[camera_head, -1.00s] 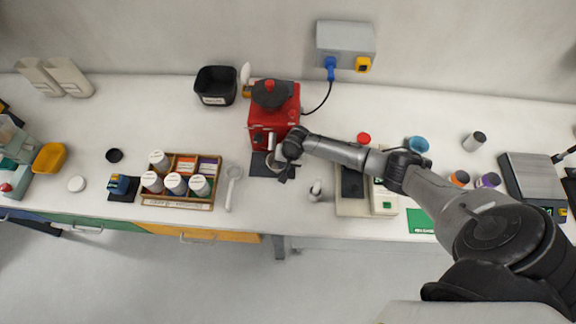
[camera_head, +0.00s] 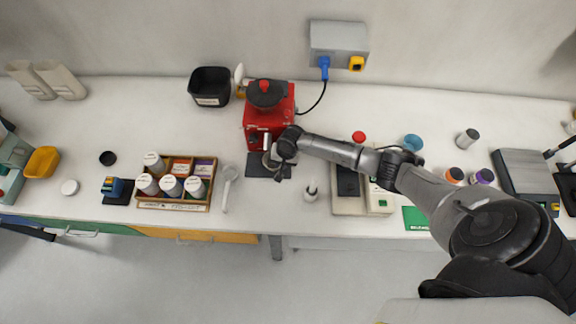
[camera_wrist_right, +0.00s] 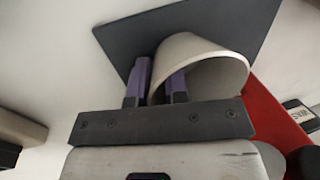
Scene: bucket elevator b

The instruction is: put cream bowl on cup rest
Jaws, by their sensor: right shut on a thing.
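The cream bowl (camera_wrist_right: 205,65) is tilted in my right gripper (camera_wrist_right: 157,82). In the right wrist view one purple-padded finger is inside its opening and the other outside, shut on its wall. In the head view my right gripper (camera_head: 281,173) is in front of the red machine and covers most of the bowl (camera_head: 269,161). A dark flat pad, apparently the cup rest (camera_head: 255,170), lies at the machine's foot. It also shows behind the bowl in the wrist view (camera_wrist_right: 120,40). I cannot tell whether bowl and pad touch. My left gripper is not in view.
The red machine (camera_head: 257,117) stands directly behind the pad. A white spoon-like tool (camera_head: 227,190) and a wooden box of jars (camera_head: 205,199) are to the left. A small white bottle (camera_head: 311,192) and a scale-like device (camera_head: 347,206) are to the right.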

